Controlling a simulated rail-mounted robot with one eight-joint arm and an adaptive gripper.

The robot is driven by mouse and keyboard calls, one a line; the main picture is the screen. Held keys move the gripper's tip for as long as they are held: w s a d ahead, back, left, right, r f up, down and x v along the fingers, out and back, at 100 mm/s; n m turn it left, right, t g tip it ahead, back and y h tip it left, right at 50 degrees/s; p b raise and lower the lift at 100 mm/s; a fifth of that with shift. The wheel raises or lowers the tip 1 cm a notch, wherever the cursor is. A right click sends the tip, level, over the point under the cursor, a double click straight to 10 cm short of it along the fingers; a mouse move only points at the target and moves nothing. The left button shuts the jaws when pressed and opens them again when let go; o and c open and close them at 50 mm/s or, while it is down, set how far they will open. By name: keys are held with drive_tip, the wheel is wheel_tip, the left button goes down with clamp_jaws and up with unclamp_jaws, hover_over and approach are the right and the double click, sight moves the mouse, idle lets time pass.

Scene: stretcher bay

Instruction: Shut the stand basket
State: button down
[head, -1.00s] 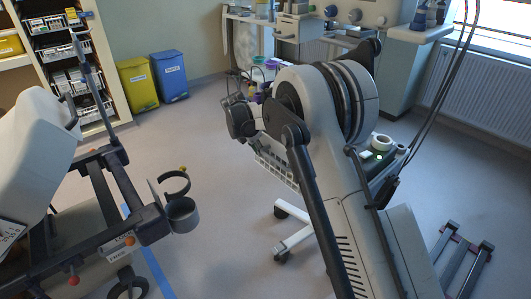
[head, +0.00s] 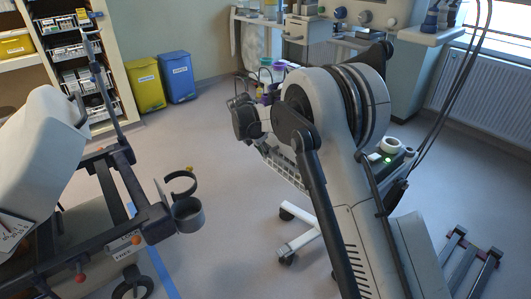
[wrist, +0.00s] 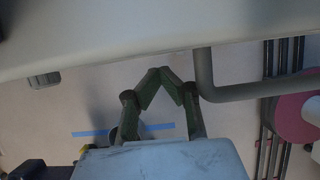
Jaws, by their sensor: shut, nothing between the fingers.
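The stand basket (head: 283,163) is a white slatted basket on the wheeled stand, seen in the head view just left of my arm. My arm covers much of it, so I cannot tell how far it is open. In the wrist view my gripper (wrist: 165,72) is shut and empty, its two dark green fingers meeting at the tips. The tips are close to the lower edge of a large pale panel (wrist: 110,35); I cannot tell whether they touch it. My fingers are not clearly seen in the head view.
A grey bent bar (wrist: 235,93) is right of my fingers. The stand's white wheeled base (head: 300,240) is on the floor. A stretcher (head: 45,140) with a cup holder (head: 187,215) is at left. Yellow (head: 145,85) and blue (head: 176,77) bins stand behind. Floor between stretcher and stand is clear.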

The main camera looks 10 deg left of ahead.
drive_tip(key=s+a+f+p+v, duration=0.1)
drive_tip(key=p+v, duration=0.1)
drive_tip(key=v, duration=0.9)
drive_tip(key=s+d+r+m+t+y, duration=0.1)
drive_tip(key=s+d+r+m+y, duration=0.1)
drive_tip(key=s+d+r+m, duration=1.35)
drive_tip(key=s+d+m+t, duration=0.1)
drive_tip(key=s+d+m, duration=0.2)
drive_tip(key=s, duration=0.6)
drive_tip(key=s+d+f+m+t+p, duration=0.1)
drive_tip(key=s+d+m, duration=0.3)
drive_tip(key=s+d, duration=0.4)
drive_tip(key=s+d+f+m+t+y, duration=0.1)
drive_tip(key=s+d+m, duration=0.3)
drive_tip(key=s, duration=0.5)
drive_tip(key=shift+s+d, duration=0.35)
drive_tip(key=shift+d, duration=0.45)
